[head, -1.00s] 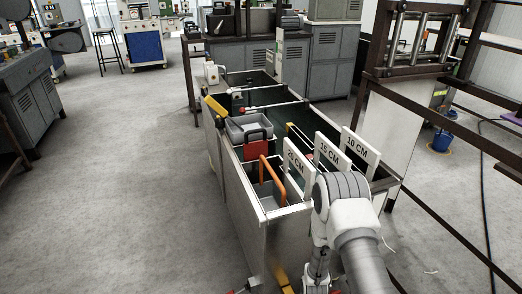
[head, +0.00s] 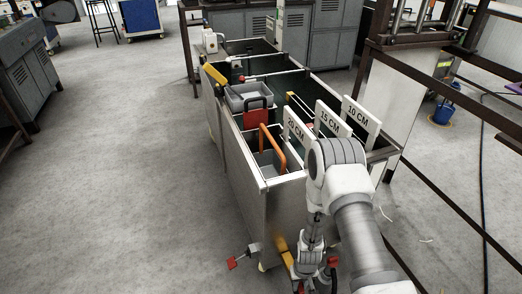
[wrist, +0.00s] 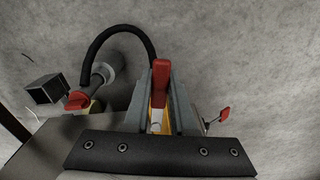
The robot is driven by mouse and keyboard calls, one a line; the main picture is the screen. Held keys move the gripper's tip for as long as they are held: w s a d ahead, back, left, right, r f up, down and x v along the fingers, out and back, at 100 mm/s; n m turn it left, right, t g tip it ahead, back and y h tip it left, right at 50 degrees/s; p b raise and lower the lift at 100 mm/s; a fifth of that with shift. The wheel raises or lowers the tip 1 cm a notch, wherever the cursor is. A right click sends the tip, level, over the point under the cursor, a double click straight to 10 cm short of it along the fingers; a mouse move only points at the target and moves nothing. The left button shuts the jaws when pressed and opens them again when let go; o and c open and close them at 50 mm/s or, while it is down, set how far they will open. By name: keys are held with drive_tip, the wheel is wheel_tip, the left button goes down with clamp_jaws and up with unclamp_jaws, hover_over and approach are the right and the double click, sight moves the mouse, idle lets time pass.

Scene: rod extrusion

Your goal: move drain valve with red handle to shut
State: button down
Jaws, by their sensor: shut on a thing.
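In the wrist view my gripper (wrist: 160,98) is shut on a red handle (wrist: 160,80), which stands up between the two grey fingers. A pale stem and some yellow show just below the handle. The valve body under it is mostly hidden by the fingers. A second red handle (wrist: 78,100) sits to the left beside a black hose (wrist: 93,50). A third, small red handle (wrist: 223,113) lies to the right, apart from the fingers. In the head view one red handle (head: 232,263) sticks out left of the tank's foot, and another (head: 333,261) shows beside my wrist.
The long metal tank (head: 228,160) stands ahead with an orange handle (head: 272,145), a grey tray (head: 248,96) and signs marked 10, 15 and 20 CM (head: 327,118). Dark rails run along the right. The floor left of the tank is clear.

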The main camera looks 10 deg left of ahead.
drive_tip(key=shift+s+a, duration=0.1)
drive_tip(key=shift+s+a+m, duration=0.1)
drive_tip(key=shift+a+m, duration=0.4)
drive_tip(key=shift+m, duration=0.5)
drive_tip(key=shift+a+m+b, duration=0.3)
drive_tip(key=shift+a+m, duration=0.3)
drive_tip(key=shift+m, duration=0.4)
drive_tip(key=shift+a+m, duration=0.55)
drive_tip(key=shift+m, duration=0.45)
drive_tip(key=shift+a, duration=0.1)
